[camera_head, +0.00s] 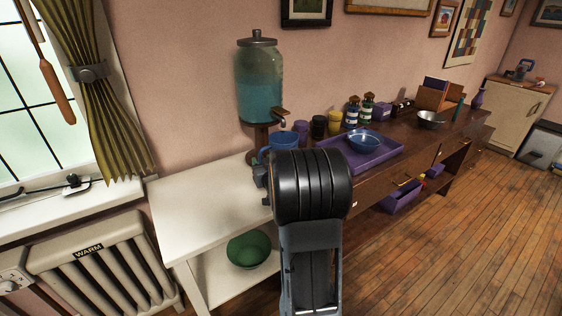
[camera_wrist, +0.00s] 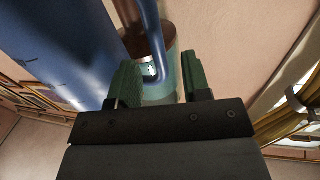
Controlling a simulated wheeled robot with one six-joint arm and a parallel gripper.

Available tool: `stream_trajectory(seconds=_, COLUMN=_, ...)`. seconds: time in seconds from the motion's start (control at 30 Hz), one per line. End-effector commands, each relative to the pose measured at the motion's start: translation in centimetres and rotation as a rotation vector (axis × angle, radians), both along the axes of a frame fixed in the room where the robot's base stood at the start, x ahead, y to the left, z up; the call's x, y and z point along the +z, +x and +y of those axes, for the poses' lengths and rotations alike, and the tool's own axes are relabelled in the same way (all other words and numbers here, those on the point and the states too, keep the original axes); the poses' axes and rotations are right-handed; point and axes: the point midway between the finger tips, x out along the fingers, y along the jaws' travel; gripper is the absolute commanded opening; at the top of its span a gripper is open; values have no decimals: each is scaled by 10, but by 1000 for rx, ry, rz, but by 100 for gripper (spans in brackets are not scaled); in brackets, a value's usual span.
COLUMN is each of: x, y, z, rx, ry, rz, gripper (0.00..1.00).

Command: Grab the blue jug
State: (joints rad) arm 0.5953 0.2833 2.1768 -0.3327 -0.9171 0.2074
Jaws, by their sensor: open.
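The blue jug (camera_head: 285,140) stands upright below the glass drink dispenser, with its handle on the left side. My arm hides its lower part in the head view. In the wrist view the jug's blue body (camera_wrist: 60,40) fills the upper left, close by. Its curved handle runs down between the two green fingers of my gripper (camera_wrist: 160,84). The fingers are apart, with gaps showing on both sides of the handle. In the head view my gripper (camera_head: 262,178) is mostly hidden behind my own wrist, just left of and below the jug.
The dispenser (camera_head: 259,85) with teal liquid and a tap stands right behind the jug. The white table (camera_head: 195,190) is clear at left.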

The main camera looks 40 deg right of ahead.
Motion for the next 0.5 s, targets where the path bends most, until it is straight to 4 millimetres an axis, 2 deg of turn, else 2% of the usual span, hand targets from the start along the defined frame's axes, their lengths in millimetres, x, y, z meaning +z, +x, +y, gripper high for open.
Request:
stream_trajectory(seconds=0.23, x=2, y=32, z=-10, rx=2, ry=0, rz=0, gripper=44)
stream_trajectory(seconds=0.5, x=2, y=43, z=-14, rx=1, ry=0, rz=0, gripper=44)
